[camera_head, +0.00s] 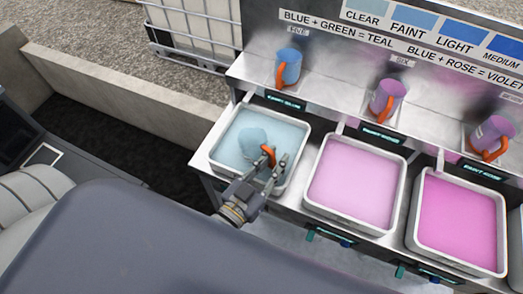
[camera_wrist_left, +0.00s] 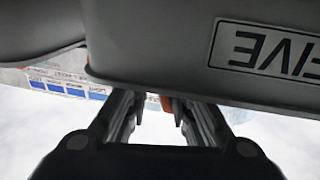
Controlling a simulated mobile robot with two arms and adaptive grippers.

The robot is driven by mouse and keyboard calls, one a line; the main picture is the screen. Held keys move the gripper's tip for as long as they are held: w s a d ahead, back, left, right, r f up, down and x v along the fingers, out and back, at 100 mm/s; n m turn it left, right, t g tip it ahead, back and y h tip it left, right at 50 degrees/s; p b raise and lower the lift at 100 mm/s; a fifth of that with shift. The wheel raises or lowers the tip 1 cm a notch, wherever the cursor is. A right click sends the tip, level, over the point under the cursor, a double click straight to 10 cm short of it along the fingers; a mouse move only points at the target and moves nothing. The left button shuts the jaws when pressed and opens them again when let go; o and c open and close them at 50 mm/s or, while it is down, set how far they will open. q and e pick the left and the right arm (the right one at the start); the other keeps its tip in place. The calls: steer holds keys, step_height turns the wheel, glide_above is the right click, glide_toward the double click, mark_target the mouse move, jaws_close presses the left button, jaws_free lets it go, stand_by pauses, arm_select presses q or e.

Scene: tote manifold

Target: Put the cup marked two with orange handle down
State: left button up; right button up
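A light blue cup (camera_head: 254,142) with an orange handle (camera_head: 268,155) is in the left tote (camera_head: 223,164), in the pale blue liquid. Its lower part is hard to tell from the liquid, and no mark is readable on it. My left gripper (camera_head: 273,163) is at the handle, its fingers apart on either side of it. In the left wrist view the fingers (camera_wrist_left: 157,108) stand apart, with a bit of orange between them, nearer the right finger. My right gripper is not in view.
Pink totes (camera_head: 351,182) (camera_head: 459,222) stand to the right. A blue cup (camera_head: 288,67) and purple cups (camera_head: 387,99) (camera_head: 492,136) with orange handles stand on the shelf behind. A grey surface labelled FIVE (camera_wrist_left: 150,45) fills the top of the left wrist view.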

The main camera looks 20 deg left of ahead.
arm_select(q)
steer(key=shift+s+a+f, duration=0.2)
steer(key=shift+s+f, duration=0.05)
steer(key=shift+s, duration=0.05)
steer(key=b+v, duration=0.2)
steer(key=v, duration=0.9)
steer(key=shift+r, duration=0.45)
steer(key=shift+s+a, duration=0.1)
